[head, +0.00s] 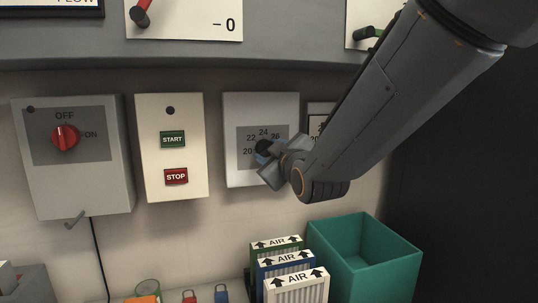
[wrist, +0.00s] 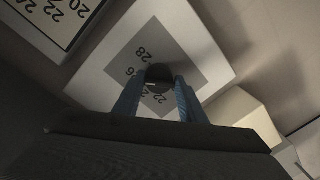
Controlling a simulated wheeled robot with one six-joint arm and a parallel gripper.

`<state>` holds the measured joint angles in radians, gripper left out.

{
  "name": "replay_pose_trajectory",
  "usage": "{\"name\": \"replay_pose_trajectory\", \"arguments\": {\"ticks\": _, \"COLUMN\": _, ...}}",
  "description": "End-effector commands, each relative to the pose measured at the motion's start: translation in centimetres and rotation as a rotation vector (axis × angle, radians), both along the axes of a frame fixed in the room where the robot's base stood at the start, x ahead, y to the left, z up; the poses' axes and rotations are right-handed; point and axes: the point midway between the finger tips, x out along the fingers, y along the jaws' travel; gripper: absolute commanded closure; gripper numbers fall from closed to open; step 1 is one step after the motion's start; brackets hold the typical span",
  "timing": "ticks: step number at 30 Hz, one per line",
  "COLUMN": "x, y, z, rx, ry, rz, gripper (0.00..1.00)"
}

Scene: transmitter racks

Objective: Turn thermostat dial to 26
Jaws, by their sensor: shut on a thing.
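The thermostat is a pale box (head: 232,170) on the wall with a grey number plate and a small black dial (head: 262,147). The numbers 20, 22, 24 and 26 show around the dial in the head view. My gripper (head: 266,158) reaches it from the lower right and covers the plate's lower right part. In the wrist view, my blue-tipped fingers (wrist: 160,82) are shut on the black dial (wrist: 160,72), one on each side. There, 28, 26 and 22 can be read, with 24 partly hidden. I cannot tell surely which number the dial's pointer faces.
A cream START/STOP box (head: 172,118) and a grey box with a red OFF/ON knob (head: 65,137) are to the left. Another numbered panel (head: 317,124) is close on the right, partly behind my arm. Below stand AIR filters (head: 297,286) and a teal bin (head: 385,258).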

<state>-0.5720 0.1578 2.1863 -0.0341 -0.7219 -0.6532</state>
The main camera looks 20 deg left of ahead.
Motion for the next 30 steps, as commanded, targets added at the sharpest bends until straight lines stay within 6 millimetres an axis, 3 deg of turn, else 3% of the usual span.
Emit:
{"name": "replay_pose_trajectory", "arguments": {"ticks": 15, "x": 0.09, "y": -0.06, "z": 0.22, "rx": -0.015, "ry": -0.013, "rz": -0.002, "gripper": 0.85}}
{"name": "replay_pose_trajectory", "arguments": {"ticks": 16, "x": 0.09, "y": -0.06, "z": 0.24, "rx": -0.014, "ry": -0.013, "rz": -0.002, "gripper": 0.59}}
{"name": "replay_pose_trajectory", "arguments": {"ticks": 18, "x": 0.09, "y": -0.06, "z": 0.24, "rx": -0.014, "ry": -0.013, "rz": -0.002, "gripper": 0.47}}
{"name": "replay_pose_trajectory", "arguments": {"ticks": 30, "x": -0.37, "y": -0.29, "z": 0.18, "rx": -0.015, "ry": -0.013, "rz": -0.001, "gripper": 0.46}}
